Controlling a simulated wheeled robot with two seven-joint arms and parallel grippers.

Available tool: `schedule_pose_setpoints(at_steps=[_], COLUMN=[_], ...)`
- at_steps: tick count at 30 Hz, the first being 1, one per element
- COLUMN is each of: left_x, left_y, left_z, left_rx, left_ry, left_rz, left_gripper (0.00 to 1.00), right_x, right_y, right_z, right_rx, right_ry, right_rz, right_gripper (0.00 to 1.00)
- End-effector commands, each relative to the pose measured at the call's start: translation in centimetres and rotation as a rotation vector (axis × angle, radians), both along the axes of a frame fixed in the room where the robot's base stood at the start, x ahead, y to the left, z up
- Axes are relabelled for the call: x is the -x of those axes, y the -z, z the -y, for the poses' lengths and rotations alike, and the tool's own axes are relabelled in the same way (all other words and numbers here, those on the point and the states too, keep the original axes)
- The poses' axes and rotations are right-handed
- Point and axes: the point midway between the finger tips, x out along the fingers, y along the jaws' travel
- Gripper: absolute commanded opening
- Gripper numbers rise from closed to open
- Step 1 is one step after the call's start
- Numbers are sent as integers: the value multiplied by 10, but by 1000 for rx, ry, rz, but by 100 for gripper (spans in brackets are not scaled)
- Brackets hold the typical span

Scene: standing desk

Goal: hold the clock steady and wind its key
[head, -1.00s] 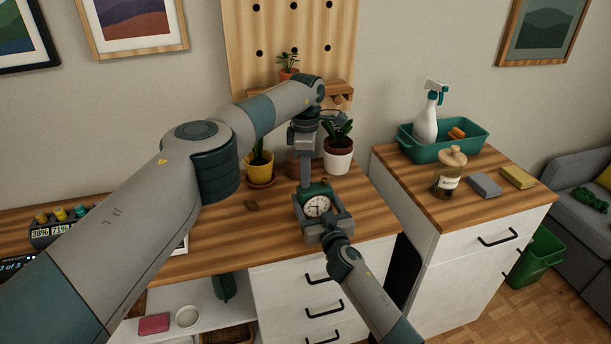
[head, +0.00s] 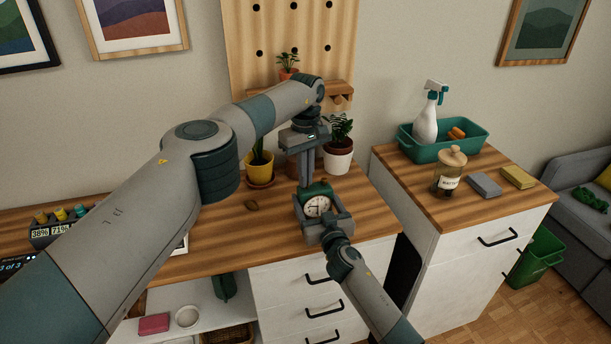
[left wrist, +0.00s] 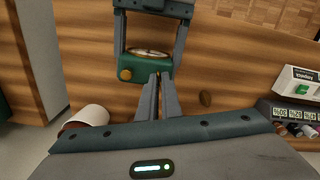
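The clock (head: 318,206) is a small green body with a round white face, standing on the wooden desk. My right gripper (head: 324,207) is shut on the clock, one finger along each side. My left gripper (head: 306,183) points straight down just behind the clock. In the left wrist view its fingertips (left wrist: 160,76) are almost together at the clock's edge. The key itself is hidden between or behind these fingertips.
A yellow pot (head: 260,166) and a white pot with a plant (head: 338,158) stand behind the clock. A side cabinet at right holds a jar (head: 449,172) and a green tray (head: 470,150).

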Motion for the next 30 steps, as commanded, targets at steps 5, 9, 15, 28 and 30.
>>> schedule_pose_setpoints(at_steps=[5, 9, 15, 28, 30], left_x=[-1, -2, -2, -2, -2], left_y=[-1, -1, -1, -1, -1], left_z=[-1, -1, -1, -1, -1], left_rx=[-1, -1, -1, -1, -1], left_ry=[118, 179, 225, 247, 247], left_rz=[4, 5, 5, 5, 5], left_gripper=[0, 0, 0, 0, 0], right_x=[1, 1, 1, 1, 1], right_y=[2, 2, 2, 2, 2], right_z=[-1, -1, -1, -1, -1], right_rx=[1, 1, 1, 1, 1], right_ry=[-2, -2, -2, -2, -2], right_rz=[-2, -2, -2, -2, -2], right_gripper=[44, 44, 44, 44, 44])
